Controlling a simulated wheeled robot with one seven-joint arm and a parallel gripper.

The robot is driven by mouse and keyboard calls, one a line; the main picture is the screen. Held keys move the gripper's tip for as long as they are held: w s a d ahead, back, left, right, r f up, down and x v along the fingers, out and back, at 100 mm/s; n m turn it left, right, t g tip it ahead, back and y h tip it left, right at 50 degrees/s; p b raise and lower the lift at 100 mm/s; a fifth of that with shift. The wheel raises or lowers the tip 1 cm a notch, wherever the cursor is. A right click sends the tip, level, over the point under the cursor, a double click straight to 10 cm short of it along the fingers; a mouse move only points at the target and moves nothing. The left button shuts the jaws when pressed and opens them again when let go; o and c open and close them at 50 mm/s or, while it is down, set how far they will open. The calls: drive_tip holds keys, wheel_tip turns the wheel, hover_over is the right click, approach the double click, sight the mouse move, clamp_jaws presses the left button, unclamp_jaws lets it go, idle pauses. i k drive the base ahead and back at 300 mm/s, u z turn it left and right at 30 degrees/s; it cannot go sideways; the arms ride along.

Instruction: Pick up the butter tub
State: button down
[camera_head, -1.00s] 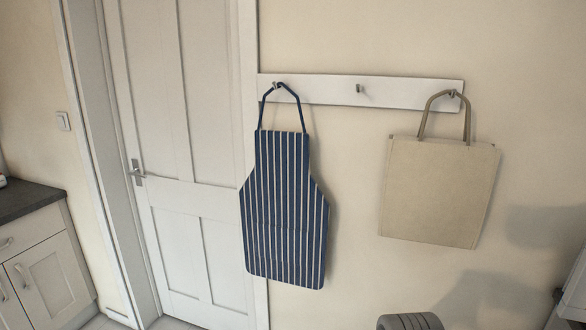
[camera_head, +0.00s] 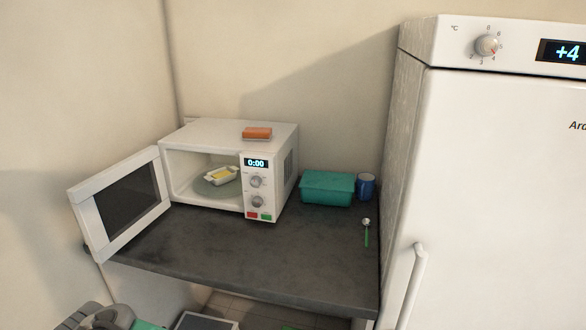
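A small white tub with yellow content (camera_head: 221,175), which looks like the butter tub, sits on the turntable (camera_head: 203,188) inside the open microwave (camera_head: 222,131). The microwave door (camera_head: 127,203) stands wide open to the left, and the tub shows through the opening. My gripper is not in view, so its state and its distance from the tub do not show.
The microwave stands on a dark counter (camera_head: 250,262). An orange-brown block (camera_head: 257,133) lies on top of it. To its right are a teal box (camera_head: 327,189), a blue mug (camera_head: 366,187) and a green-handled spoon (camera_head: 366,233). A white fridge (camera_head: 490,190) bounds the right side.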

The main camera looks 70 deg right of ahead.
sight(218, 177)
drive_tip(key=z, duration=0.1)
drive_tip(key=k, duration=0.25)
drive_tip(key=z, duration=1.55)
